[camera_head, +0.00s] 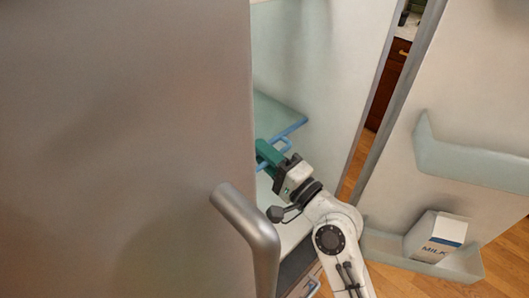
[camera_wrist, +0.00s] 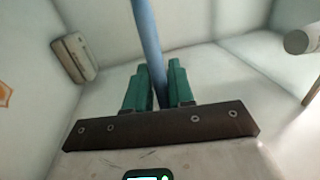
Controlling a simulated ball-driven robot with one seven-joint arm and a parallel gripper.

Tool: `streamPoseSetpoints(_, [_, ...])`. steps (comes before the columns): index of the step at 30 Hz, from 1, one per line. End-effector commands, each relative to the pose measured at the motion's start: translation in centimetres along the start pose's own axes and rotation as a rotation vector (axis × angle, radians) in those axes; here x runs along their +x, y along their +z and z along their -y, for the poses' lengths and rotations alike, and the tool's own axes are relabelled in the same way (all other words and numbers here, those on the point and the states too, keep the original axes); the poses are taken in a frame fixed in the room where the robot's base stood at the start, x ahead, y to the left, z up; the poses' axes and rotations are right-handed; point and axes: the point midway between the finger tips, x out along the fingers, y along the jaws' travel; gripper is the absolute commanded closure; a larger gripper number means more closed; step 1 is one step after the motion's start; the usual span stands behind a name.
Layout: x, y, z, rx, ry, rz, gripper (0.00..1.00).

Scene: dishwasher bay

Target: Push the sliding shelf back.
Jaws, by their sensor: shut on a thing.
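The sliding shelf (camera_head: 277,117) shows in the head view as a pale teal panel with a blue front edge, inside the open fridge-like cabinet. A blue bar is at its front. My gripper (camera_head: 268,153) reaches into the cabinet with its green fingers at this bar. In the wrist view the blue bar (camera_wrist: 147,35) runs between the two green fingers of my gripper (camera_wrist: 160,82), which are shut on it. The large door at left hides much of the shelf, so I cannot tell how far out it stands.
A grey door (camera_head: 120,150) with a metal handle (camera_head: 250,225) fills the left, close beside my arm. The open door at right has an upper bin (camera_head: 470,165) and a lower bin (camera_head: 400,254) with a milk carton (camera_head: 440,236). Wooden floor (camera_head: 500,262) shows beyond.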

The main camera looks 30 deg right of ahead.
Motion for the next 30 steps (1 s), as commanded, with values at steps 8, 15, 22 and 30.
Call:
streamPoseSetpoints(8, [0.0,-0.1,0.4,-0.001,-0.008,-0.002,1.0])
streamPoseSetpoints(15, [0.1,-0.1,0.5,-0.001,-0.011,-0.002,1.0])
streamPoseSetpoints(22, [2.2,-0.1,0.4,-0.001,-0.014,-0.001,1.0])
streamPoseSetpoints(30, [9.1,0.0,-0.7,-0.001,-0.015,0.002,1.0])
